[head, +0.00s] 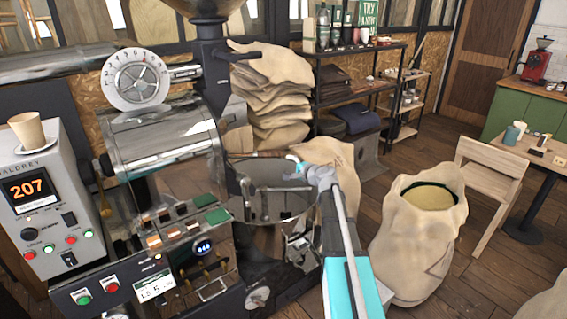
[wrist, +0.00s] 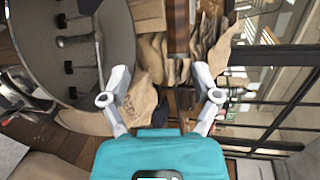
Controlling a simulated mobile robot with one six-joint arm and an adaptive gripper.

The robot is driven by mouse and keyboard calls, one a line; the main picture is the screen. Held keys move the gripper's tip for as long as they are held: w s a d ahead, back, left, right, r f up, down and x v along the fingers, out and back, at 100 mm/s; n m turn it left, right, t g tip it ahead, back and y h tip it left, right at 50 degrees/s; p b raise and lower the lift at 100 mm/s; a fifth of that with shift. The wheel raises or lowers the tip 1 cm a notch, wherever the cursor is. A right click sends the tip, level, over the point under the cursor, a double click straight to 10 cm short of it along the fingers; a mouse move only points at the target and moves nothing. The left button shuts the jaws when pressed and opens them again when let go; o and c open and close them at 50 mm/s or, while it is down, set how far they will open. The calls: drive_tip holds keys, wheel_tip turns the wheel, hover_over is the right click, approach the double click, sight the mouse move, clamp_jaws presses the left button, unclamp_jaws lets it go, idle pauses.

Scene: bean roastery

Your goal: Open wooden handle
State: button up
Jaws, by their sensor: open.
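The coffee roaster's metal drum (head: 160,135) stands at the left in the head view. My gripper (head: 298,170) is over the round cooling tray (head: 262,205), to the right of the drum and well apart from the brown piece. In the wrist view my gripper (wrist: 160,75) has its two grey fingers spread, with nothing held between them. The cooling tray (wrist: 40,45) with its dark stirring arm fills the upper left there.
An open burlap sack of beans (head: 430,197) stands on the floor at the right, beside a wooden chair (head: 495,185). Stacked sacks (head: 270,95) and a black shelf (head: 350,90) stand behind. A grey control box (head: 45,200) with a cup stands at the left.

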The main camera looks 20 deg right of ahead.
drive_tip(key=shift+v, duration=0.95)
drive_tip(key=shift+f, duration=0.2)
drive_tip(key=shift+d, duration=0.15)
drive_tip(key=c, duration=0.3)
drive_tip(key=shift+w+d+f, duration=0.1)
drive_tip(key=shift+d+f, duration=0.05)
drive_tip(key=shift+d, duration=0.15)
drive_tip(key=shift+c, duration=1.4)
drive_tip(key=shift+n+y, duration=0.8)
drive_tip(key=d, duration=0.1)
drive_tip(key=d+b, duration=0.1)
drive_tip(key=d, duration=0.1)
drive_tip(key=d+b, duration=0.1)
drive_tip(key=shift+w+d+f, duration=0.2)
drive_tip(key=shift+d+f, duration=0.1)
drive_tip(key=shift+d, duration=0.05)
clamp_jaws()
drive_tip(key=shift+s+d+r+n+t+y+b, duration=0.2)
drive_tip(key=shift+d+n+y+b, duration=0.15)
drive_tip(key=shift+d, duration=0.6)
drive_tip(key=shift+s+d+r+n+t+y+b, duration=0.15)
drive_tip(key=shift+d+n+y+b, duration=0.2)
drive_tip(key=shift+d, duration=0.55)
drive_tip(key=shift+s+d+r+n+t+y+b, duration=0.1)
drive_tip(key=shift+s+d+n+y+b, duration=0.2)
drive_tip(key=shift+d, duration=0.65)
drive_tip(key=shift+w, duration=0.1)
